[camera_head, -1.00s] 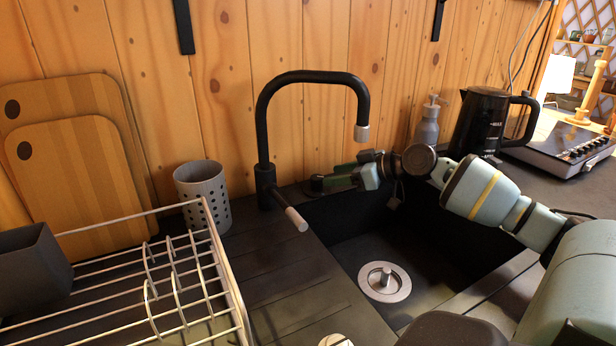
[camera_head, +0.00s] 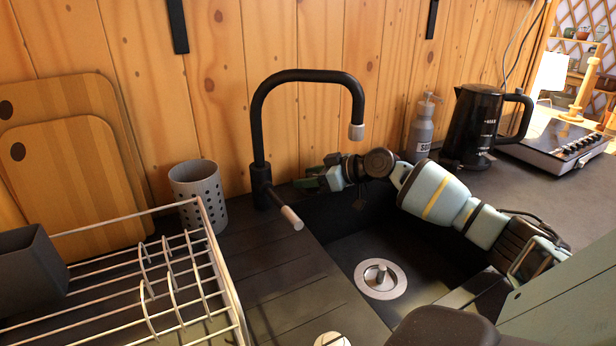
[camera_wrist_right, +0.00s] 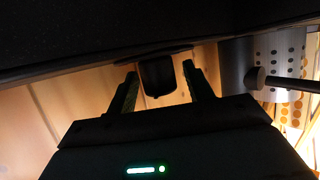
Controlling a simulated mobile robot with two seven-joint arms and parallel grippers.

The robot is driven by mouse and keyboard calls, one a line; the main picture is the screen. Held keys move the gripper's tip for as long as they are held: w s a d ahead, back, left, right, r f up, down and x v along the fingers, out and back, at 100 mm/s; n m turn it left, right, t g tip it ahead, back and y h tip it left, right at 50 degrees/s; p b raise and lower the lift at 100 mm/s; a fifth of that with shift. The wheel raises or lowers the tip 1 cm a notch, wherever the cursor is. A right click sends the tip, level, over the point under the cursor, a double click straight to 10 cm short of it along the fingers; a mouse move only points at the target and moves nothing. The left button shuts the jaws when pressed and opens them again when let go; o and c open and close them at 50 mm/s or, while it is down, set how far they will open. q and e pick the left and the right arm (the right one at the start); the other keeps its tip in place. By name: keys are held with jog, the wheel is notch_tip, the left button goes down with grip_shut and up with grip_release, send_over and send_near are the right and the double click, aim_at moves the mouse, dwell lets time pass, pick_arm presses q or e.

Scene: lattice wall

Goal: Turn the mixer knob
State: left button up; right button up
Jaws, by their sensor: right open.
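The black mixer tap (camera_head: 258,140) rises from the counter behind the sink, with its spout arched to the right. Its knob is a short lever (camera_head: 291,217) with a pale tip, pointing toward me and down to the right from the tap's body. My right gripper (camera_head: 306,181) is open, just right of the tap's body and apart from the lever. The lever (camera_wrist_right: 270,79) shows there to the right, outside the fingers. My left gripper is not in view.
The dark sink (camera_head: 345,250) lies below my right arm. A wire dish rack (camera_head: 150,270) and a grey perforated cup (camera_head: 200,195) stand left of the tap. A soap bottle (camera_head: 421,130) and a black kettle (camera_head: 475,125) stand at the back right.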

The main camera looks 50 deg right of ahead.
jog(key=shift+w+a, duration=0.1)
jog(key=shift+w, duration=0.15)
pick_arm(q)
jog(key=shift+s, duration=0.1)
pick_arm(e)
jog(key=shift+f, duration=0.1)
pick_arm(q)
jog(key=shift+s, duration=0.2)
